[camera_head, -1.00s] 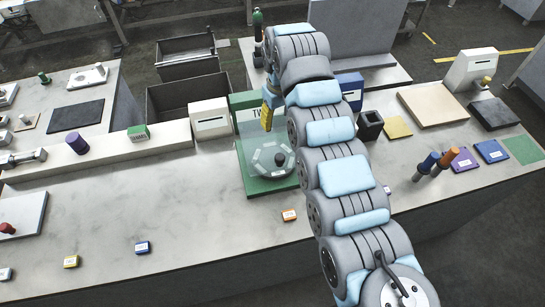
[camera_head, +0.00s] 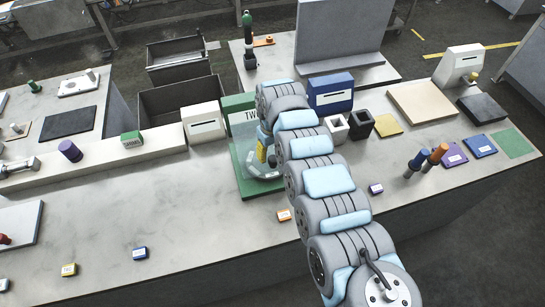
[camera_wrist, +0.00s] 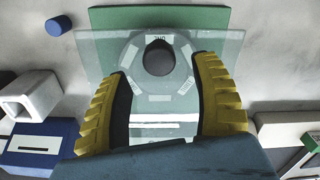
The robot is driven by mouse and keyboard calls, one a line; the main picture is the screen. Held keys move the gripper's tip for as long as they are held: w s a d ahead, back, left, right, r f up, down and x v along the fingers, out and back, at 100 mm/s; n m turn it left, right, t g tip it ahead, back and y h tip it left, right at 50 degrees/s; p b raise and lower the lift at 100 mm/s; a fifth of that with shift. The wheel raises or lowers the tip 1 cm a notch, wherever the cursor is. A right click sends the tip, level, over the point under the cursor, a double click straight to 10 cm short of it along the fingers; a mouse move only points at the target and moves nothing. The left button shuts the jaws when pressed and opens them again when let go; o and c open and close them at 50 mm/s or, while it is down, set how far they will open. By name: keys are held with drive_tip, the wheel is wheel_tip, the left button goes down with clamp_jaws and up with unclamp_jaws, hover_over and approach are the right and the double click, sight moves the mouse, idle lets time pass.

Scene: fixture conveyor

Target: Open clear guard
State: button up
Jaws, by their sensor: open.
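The clear guard (camera_wrist: 92,50) is a see-through panel over the fixture's round grey dial, which has pale label patches. A dark round knob (camera_wrist: 159,57) shows at the dial's centre. The fixture's green base (camera_head: 243,182) stands on the bench in front of a green block labelled with "TW" visible. My gripper (camera_wrist: 162,75) is open, with yellow ridged fingers on either side of the dial in the wrist view. In the head view my gripper (camera_head: 262,152) is low over the fixture, and my arm hides its right part. I cannot tell whether the fingers touch the guard.
White and black open holders (camera_head: 360,125) are to the right. The bench at front left is mostly clear.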

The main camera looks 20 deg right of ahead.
sight(272, 157)
drive_tip(key=shift+f, duration=1.85)
clamp_jaws()
